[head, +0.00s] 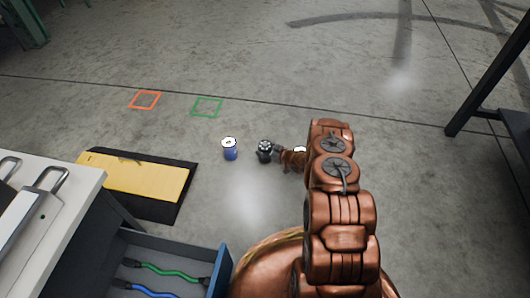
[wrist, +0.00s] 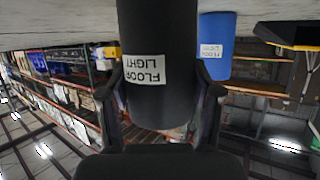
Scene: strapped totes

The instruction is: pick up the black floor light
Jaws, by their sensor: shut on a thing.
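The black floor light (wrist: 160,98) is a black cylinder with a white label reading "FLOOR LIGHT", upside down in the wrist view. In the head view the black floor light (head: 264,156) stands on the grey floor at the tip of my arm. My gripper (wrist: 160,110) is shut on it, one finger on each side. In the head view my gripper (head: 279,151) reaches it from the right, and its fingers are small there. I cannot tell whether the light is touching the floor or just above it.
A blue labelled can (head: 230,150) stands just left of the light; it also shows in the wrist view (wrist: 217,45). Orange (head: 145,100) and green (head: 207,107) squares mark the floor behind. A yellow-topped black box (head: 135,177) and open drawer (head: 165,270) lie left. A dark rack (head: 490,85) stands right.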

